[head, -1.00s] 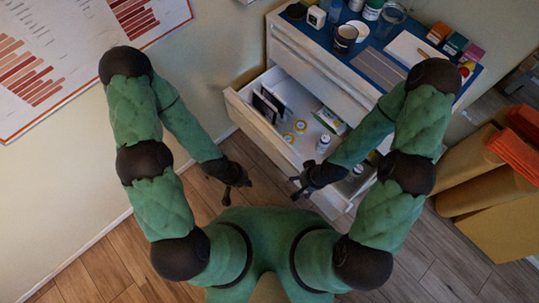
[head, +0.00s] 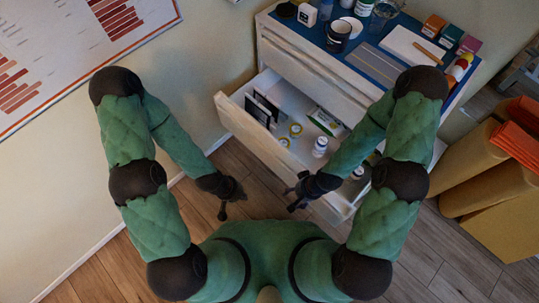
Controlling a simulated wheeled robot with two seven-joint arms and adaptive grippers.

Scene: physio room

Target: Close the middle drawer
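The open drawer (head: 262,143) is white and sticks out of the white drawer cabinet (head: 313,66) toward me. It holds dark upright cards, several small yellow-ringed discs, a green-and-white box (head: 326,121) and small white bottles (head: 320,147). At least one shut drawer front shows above it. My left gripper (head: 227,205) is empty, pointing down left of the drawer's front, apart from it. My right gripper (head: 296,198) is close to the drawer's front panel; whether it touches cannot be told. Its finger opening is unclear. My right forearm hides the drawer's right part.
The blue cabinet top (head: 375,68) carries a dark mug (head: 338,36), bottles, a white pad with a pencil and small coloured boxes. Tan rolls (head: 470,180) and an orange item stand at the right. Wooden floor is free around the drawer's front left.

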